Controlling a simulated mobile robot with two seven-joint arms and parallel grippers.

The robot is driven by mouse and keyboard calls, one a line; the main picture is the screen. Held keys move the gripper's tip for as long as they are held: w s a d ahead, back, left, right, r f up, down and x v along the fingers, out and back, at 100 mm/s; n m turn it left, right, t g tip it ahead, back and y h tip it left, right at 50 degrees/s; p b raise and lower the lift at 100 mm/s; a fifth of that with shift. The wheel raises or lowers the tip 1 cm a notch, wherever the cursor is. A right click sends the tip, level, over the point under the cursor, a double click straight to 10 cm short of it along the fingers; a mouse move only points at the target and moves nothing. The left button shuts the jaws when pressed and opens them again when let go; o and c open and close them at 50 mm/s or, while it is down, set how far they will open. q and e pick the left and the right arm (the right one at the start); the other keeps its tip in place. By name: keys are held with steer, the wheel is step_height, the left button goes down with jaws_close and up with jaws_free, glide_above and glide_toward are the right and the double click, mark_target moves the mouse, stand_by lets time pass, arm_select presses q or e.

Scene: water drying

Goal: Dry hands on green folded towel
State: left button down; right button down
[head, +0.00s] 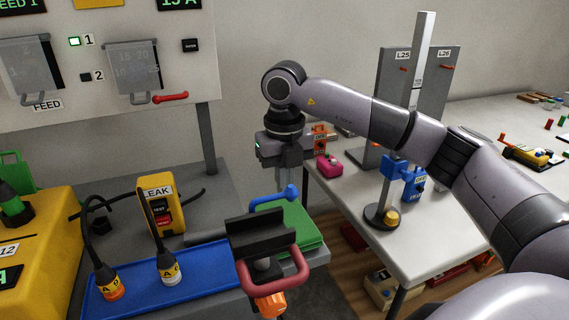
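A green folded towel (298,228) lies on the grey bench near its right front corner. A black block with a red handle stands in front of it and hides part of it. My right gripper (289,190) comes in from the right and points down above the back of the towel. Its fingers look close together, but the gap between them is not clear. A blue bar-like part (272,200) shows at the towel's back edge, just below or behind the fingertips; I cannot tell whether they touch. My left gripper is not in view.
The red-handled black fixture (257,236) stands close in front of the towel. A blue tray (200,290) holds two cabled connectors. A yellow LEAK tester (162,205) stands behind it. A white table (450,200) with a post stand is to the right, beyond a gap.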

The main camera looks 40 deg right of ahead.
mark_target(284, 207)
step_height(284, 207, down, 6)
steer(key=shift+f, duration=0.1)
stand_by(0.4)
